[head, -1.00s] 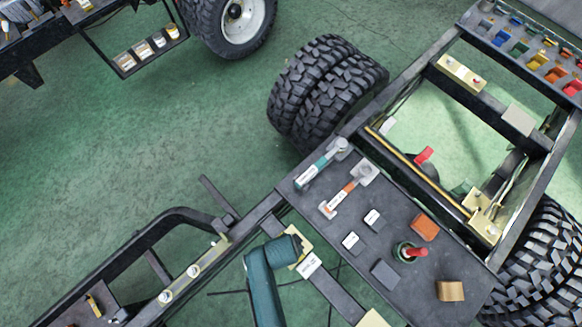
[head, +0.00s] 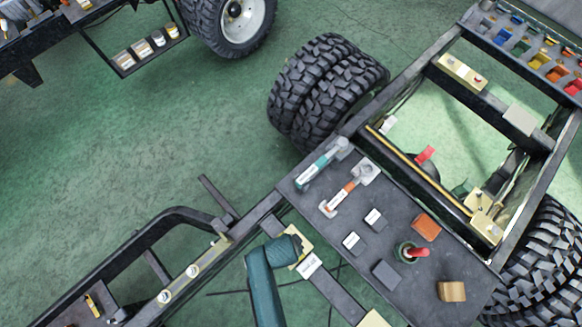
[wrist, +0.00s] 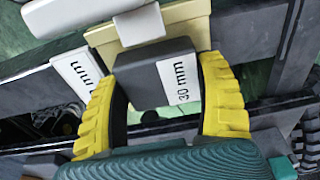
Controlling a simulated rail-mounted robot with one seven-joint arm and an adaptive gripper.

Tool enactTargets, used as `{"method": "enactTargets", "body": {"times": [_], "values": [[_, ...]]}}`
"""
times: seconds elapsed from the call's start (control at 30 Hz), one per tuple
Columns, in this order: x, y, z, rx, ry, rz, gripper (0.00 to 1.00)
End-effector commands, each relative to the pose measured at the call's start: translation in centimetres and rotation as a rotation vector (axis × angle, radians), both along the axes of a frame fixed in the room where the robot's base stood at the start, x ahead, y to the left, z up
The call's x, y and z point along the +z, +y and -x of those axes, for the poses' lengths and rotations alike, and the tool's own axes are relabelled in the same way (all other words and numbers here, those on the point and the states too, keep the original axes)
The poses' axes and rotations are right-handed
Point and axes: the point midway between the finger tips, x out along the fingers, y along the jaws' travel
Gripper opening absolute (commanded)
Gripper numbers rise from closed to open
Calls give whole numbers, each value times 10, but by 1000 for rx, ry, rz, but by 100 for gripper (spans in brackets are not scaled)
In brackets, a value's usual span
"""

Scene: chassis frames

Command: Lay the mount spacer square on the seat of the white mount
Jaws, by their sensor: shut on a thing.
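In the wrist view, my gripper (wrist: 160,105) is shut on a dark grey block with a white "30 mm" label, the mount spacer (wrist: 152,75). Its two yellow fingers press the spacer's sides. Just beyond it is a cream plate (wrist: 190,30) with a small white block (wrist: 138,25) on it. A white piece marked "mm" (wrist: 78,75) lies left of the spacer. I cannot tell whether the spacer touches a seat, or which pale part is the white mount. In the head view, my teal wrist hides the spacer; the cream plate (head: 303,240) and white labelled piece (head: 309,265) show beside it.
Right of my arm, a dark tray (head: 335,225) holds two tools, labelled grey blocks (head: 353,242), a plain grey block (head: 386,273), an orange block (head: 426,227), a red-handled item (head: 415,252) and a wooden block (head: 451,291). Frame rails and large tyres (head: 330,90) surround it.

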Motion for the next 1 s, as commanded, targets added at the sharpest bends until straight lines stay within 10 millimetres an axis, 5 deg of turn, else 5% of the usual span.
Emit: {"method": "enactTargets", "body": {"times": [0.4,0.43,0.57,1.0], "values": [[-3,0,0,0,-1,0,33],[-3,0,0,0,-1,0,77],[-3,0,0,0,-1,0,100],[14,0,0,0,0,0,100]]}}
